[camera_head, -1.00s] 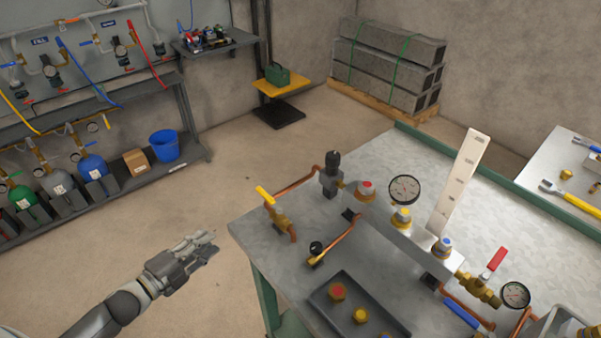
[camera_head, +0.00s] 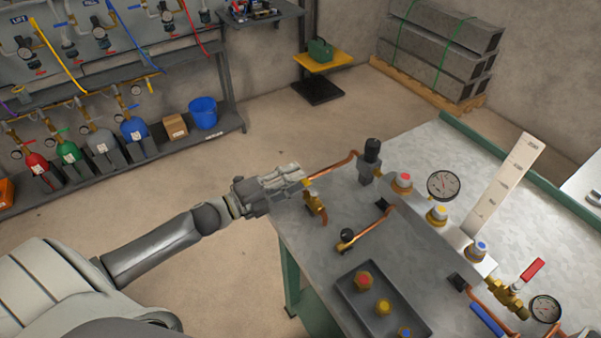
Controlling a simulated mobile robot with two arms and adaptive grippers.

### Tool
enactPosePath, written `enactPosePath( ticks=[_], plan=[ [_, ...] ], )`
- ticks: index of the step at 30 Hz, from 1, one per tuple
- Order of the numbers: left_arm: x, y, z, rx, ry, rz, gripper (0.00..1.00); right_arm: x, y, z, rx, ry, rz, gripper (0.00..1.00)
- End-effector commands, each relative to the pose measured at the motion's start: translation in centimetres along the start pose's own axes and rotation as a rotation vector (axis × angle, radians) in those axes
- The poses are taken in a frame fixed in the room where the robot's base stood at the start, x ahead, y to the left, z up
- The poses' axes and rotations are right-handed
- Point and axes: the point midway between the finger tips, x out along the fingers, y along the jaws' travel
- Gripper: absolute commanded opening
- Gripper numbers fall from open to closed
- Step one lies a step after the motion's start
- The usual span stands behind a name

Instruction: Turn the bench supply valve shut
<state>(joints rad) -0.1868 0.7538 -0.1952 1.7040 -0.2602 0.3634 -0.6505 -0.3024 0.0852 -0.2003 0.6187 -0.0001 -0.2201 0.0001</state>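The valve at the left corner of the bench (camera_head: 315,203) is brass, on a copper pipe. Its yellow lever is mostly hidden by my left gripper; only a small yellow bit shows at the fingertips. My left gripper (camera_head: 300,177) is at the lever, level with the valve's top. I cannot tell whether it touches the lever or how far its fingers are apart. My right gripper is not in view.
The grey bench (camera_head: 430,150) carries a manifold with colored caps, a round gauge (camera_head: 444,185), a white scale plate (camera_head: 507,185), a red lever (camera_head: 532,269) and a dark tray (camera_head: 362,311). Gas bottles and a blue bucket (camera_head: 203,112) stand on the shelf at left.

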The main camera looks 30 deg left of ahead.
Motion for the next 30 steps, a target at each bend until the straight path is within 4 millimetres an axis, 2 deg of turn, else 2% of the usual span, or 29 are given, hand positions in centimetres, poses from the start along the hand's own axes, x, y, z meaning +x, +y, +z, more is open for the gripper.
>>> enactPosePath(
  ticks=[3, 7, 18, 25, 30],
  plan=[
    [1.3, -0.1, 0.1, -0.001, -0.002, -0.002, 0.29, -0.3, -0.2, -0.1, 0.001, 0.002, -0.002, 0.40],
    [2.1, 0.0, 0.1, 0.000, -0.002, 0.000, 0.29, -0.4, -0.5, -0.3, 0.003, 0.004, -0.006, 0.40],
    [2.5, 0.1, 0.0, -0.001, -0.001, 0.001, 0.29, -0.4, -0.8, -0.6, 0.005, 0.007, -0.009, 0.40],
    [2.4, 0.1, 0.0, -0.001, -0.001, 0.001, 0.00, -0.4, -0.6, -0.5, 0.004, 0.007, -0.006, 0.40],
    [2.4, 0.1, 0.0, -0.001, -0.001, 0.001, 0.00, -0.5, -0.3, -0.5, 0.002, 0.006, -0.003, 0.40]
  ],
)
